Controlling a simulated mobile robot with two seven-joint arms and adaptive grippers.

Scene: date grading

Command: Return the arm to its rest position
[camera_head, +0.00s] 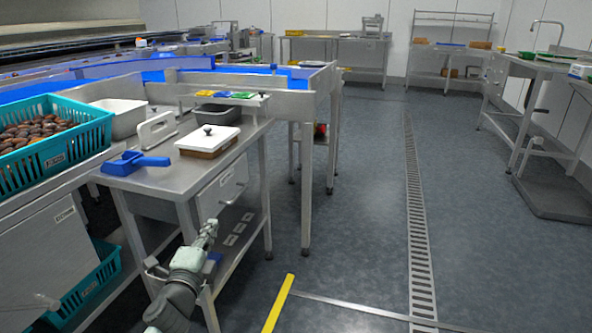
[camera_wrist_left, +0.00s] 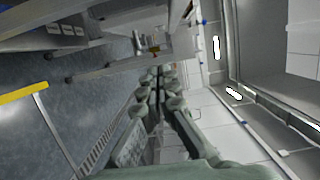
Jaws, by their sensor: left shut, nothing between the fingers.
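My left arm comes in at the bottom of the head view, and its gripper (camera_head: 209,230) is in front of the steel workbench (camera_head: 165,180), below the level of its top. The gripper is shut and empty. In the left wrist view the closed fingers (camera_wrist_left: 158,78) point away into the room, with nothing between them. The wrist picture is turned on its side. My right gripper is in neither view.
On the bench stand a blue scoop (camera_head: 135,163), a white-lidded box (camera_head: 207,141) and a grey tub (camera_head: 217,114). A teal crate of dates (camera_head: 60,150) is at the left. A yellow floor stripe (camera_head: 279,303) lies right of the arm. The floor beyond is open.

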